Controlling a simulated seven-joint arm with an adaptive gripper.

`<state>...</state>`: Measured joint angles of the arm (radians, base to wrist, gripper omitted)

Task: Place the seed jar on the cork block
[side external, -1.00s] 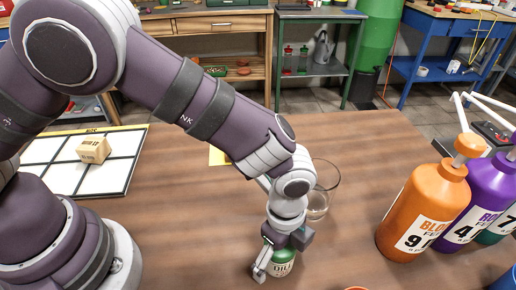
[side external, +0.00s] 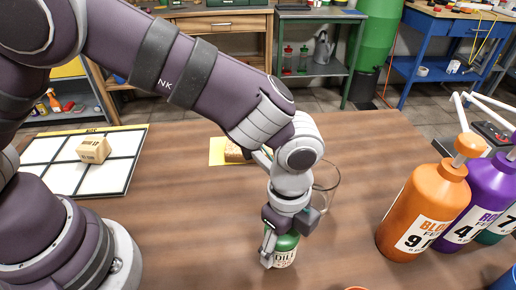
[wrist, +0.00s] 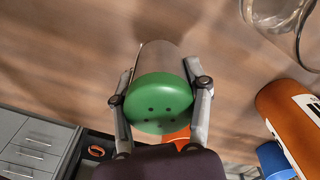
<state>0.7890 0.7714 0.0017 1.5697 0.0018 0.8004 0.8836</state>
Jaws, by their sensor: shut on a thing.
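The seed jar (side external: 287,253), with a green lid and a green label reading DILL, is near the front middle of the table in the side view. My gripper (side external: 281,250) points down and is shut on it. In the wrist view the jar's green lid (wrist: 158,103) sits between my two fingers (wrist: 158,80), one on each side. The jar looks upright, perhaps slightly above the wood; a gap is hard to tell. A tan block (side external: 235,153), likely the cork block, lies on a yellow square (side external: 217,152) behind my forearm, which hides part of it.
A clear glass vessel (side external: 327,180) stands just behind my gripper, partly hidden. An orange bottle (side external: 425,210) and a purple bottle (side external: 482,190) stand at the right. A small cardboard box (side external: 94,150) sits on a white gridded board (side external: 50,175) at the left. The middle left wood is clear.

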